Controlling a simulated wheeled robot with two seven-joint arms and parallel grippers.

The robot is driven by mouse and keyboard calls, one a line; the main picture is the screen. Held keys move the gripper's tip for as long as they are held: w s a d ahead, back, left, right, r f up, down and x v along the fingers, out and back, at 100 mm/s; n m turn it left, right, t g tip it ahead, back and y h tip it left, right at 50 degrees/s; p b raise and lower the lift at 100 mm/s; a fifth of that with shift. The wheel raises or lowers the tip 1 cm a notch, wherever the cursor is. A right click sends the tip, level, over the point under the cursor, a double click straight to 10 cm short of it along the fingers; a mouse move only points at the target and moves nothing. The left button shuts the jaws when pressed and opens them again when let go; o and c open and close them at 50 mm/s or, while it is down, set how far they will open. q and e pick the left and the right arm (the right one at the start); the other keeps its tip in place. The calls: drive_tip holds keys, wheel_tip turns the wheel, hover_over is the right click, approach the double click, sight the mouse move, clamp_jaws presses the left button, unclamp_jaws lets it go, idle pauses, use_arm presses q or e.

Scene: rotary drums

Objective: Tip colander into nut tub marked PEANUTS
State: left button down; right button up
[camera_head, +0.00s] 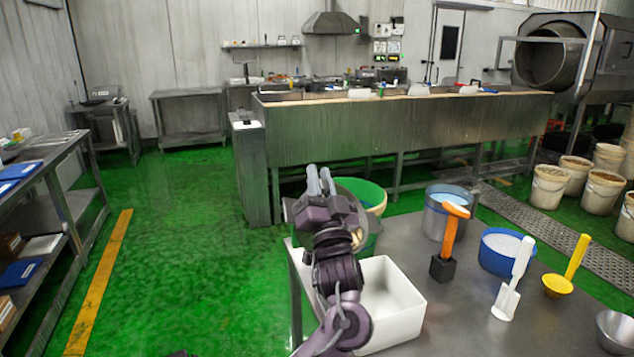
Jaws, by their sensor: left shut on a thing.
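My left gripper (319,181) is at the middle of the view, above the far left corner of the steel table. Just behind and right of the hand is a round green-and-cream tub (376,197), partly covered by the gripper. No PEANUTS label can be read on any tub. A grey-blue bucket (436,219) and a blue tub (494,262) with pale contents stand further right. My right gripper is not in view.
On the steel table (468,325) are a white bin (410,308), an orange-handled tool (450,235), a white scoop (511,290), a yellow ladle (562,282) and a metal bowl (616,332). Several pale buckets (548,187) stand right. Green floor left is clear.

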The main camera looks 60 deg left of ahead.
use_arm(q)
drive_tip(key=shift+w+d+m+t+b, duration=0.3)
drive_tip(key=shift+d+m+t+b, duration=0.4)
drive_tip(key=shift+d+t, duration=0.15)
drive_tip(key=shift+w+d+m+t, duration=0.1)
drive_tip(key=shift+d+m+t, duration=0.15)
drive_tip(key=shift+d+m, duration=0.05)
drive_tip(key=shift+w+d+m+b, duration=0.1)
drive_tip(key=shift+d+m+b, duration=0.2)
drive_tip(key=shift+b, duration=0.05)
drive_tip(key=shift+w+d+f+m+t, duration=0.15)
drive_tip(key=shift+d+m+t, duration=0.15)
drive_tip(key=shift+t, duration=0.2)
drive_tip(key=shift+d+b, duration=0.15)
drive_tip(key=shift+b, duration=0.15)
drive_tip(key=shift+w+d+f+m+t+b, duration=0.15)
drive_tip(key=shift+d+f+m+t+b, duration=0.1)
drive_tip(key=shift+d+m+t+b, duration=0.35)
drive_tip(key=shift+w+d+f+m+t, duration=0.1)
drive_tip(key=shift+f+m+t, duration=0.05)
drive_tip(key=shift+m+t, duration=0.2)
drive_tip(key=shift+w+d+f+m+t+b, duration=0.1)
drive_tip(key=shift+d+f+m+t+b, duration=0.05)
drive_tip(key=shift+d+m+t+b, duration=0.15)
drive_tip(key=shift+w+d+f+m+t+h, duration=0.15)
drive_tip(key=shift+d+m+t+h, duration=0.1)
drive_tip(key=shift+m+t+h, duration=0.15)
